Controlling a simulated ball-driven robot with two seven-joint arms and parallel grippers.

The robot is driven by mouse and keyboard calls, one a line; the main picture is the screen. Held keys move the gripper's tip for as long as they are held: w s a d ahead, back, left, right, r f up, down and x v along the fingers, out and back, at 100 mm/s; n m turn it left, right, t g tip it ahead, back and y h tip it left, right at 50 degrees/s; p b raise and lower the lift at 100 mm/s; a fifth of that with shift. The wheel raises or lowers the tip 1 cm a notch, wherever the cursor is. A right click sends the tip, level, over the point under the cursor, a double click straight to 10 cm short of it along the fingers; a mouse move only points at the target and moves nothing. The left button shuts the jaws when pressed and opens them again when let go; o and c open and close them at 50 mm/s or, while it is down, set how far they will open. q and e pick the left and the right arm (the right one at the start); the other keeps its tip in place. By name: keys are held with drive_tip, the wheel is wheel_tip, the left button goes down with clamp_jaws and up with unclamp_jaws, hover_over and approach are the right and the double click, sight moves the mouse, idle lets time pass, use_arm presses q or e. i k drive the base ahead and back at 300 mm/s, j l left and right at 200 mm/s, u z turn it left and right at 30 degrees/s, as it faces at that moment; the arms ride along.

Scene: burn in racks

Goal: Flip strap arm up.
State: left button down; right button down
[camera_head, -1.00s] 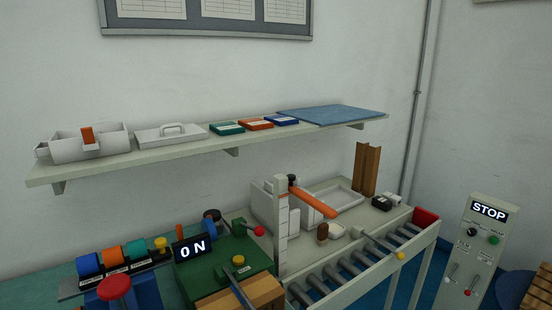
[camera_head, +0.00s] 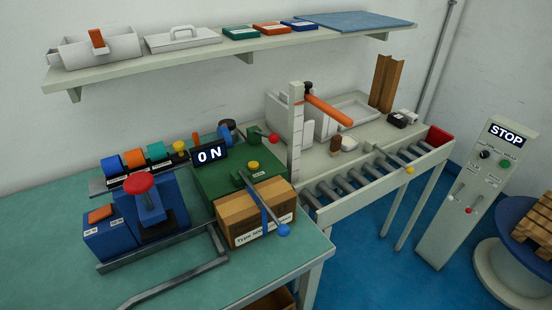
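A green machine (camera_head: 212,183) with a lit ON display (camera_head: 209,153) stands on the bench. A thin dark arm (camera_head: 256,199) with a blue ball knob (camera_head: 283,230) runs from its top, slanting down across a cardboard box (camera_head: 240,222); this looks like the strap arm, lowered. A blue band shows on the box beside it. A separate lever with a red ball (camera_head: 274,138) sits at the machine's back right. Neither of my grippers is in view.
A blue device with a red mushroom knob (camera_head: 138,183) stands left on the green bench (camera_head: 50,245). A STOP panel (camera_head: 500,160) stands far right. The bench's front left is clear.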

sight(283, 230)
drive_tip(key=k+j+z, duration=0.1)
drive_tip(key=k+j, duration=0.15)
drive_tip(key=k, duration=0.15)
drive_tip(key=k+j, duration=0.25)
drive_tip(key=k, duration=0.2)
drive_tip(key=k+j+z, duration=0.15)
drive_tip(key=k, duration=0.25)
drive_tip(key=k+j+z, duration=0.1)
drive_tip(key=k+j, duration=0.2)
